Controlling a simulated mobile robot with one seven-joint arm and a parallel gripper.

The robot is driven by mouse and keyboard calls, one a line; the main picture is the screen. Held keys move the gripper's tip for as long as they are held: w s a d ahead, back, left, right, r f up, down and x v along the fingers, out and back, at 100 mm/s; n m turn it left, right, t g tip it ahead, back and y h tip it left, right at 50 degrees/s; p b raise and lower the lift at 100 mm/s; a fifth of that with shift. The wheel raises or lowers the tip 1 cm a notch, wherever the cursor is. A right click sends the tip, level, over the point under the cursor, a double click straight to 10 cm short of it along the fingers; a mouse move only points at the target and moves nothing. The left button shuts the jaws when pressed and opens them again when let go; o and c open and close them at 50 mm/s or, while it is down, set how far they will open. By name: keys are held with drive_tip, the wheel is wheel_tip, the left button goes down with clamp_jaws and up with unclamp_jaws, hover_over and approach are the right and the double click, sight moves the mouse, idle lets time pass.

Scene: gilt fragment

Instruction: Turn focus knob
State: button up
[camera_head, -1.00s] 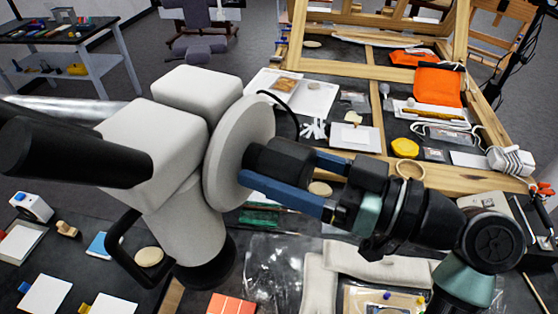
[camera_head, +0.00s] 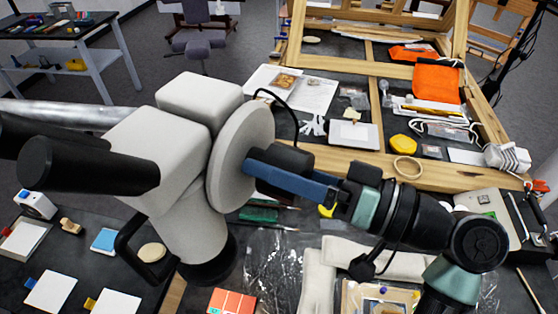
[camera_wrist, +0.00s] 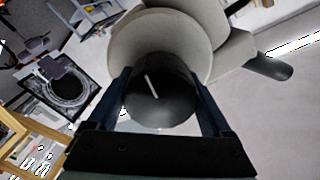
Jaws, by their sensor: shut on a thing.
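A white microscope (camera_head: 172,140) with black eyepieces stands on the dark table at left centre. A large pale disc (camera_head: 242,145) is on its right side, and the black focus knob (camera_head: 294,156) sticks out from the disc. In the wrist view the knob (camera_wrist: 162,98) carries a short white line, tilted a little from upright. My gripper (camera_head: 268,166) has come in from the right, and its blue fingers are shut on the knob. In the wrist view the fingers of my gripper (camera_wrist: 160,82) lie on both sides of the knob. One finger is mostly hidden in the head view.
A black bent handle (camera_head: 130,245) is low on the microscope. A wooden frame with trays and tools, including an orange cloth (camera_head: 437,84) and a yellow piece (camera_head: 403,144), lies behind my arm. Cards and small items crowd the front table.

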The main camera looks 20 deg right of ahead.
idle(0.4)
drive_tip(key=o, duration=1.2)
drive_tip(key=shift+c, duration=0.2)
drive_tip(key=b+v, duration=0.5)
drive_tip(key=v, duration=0.8)
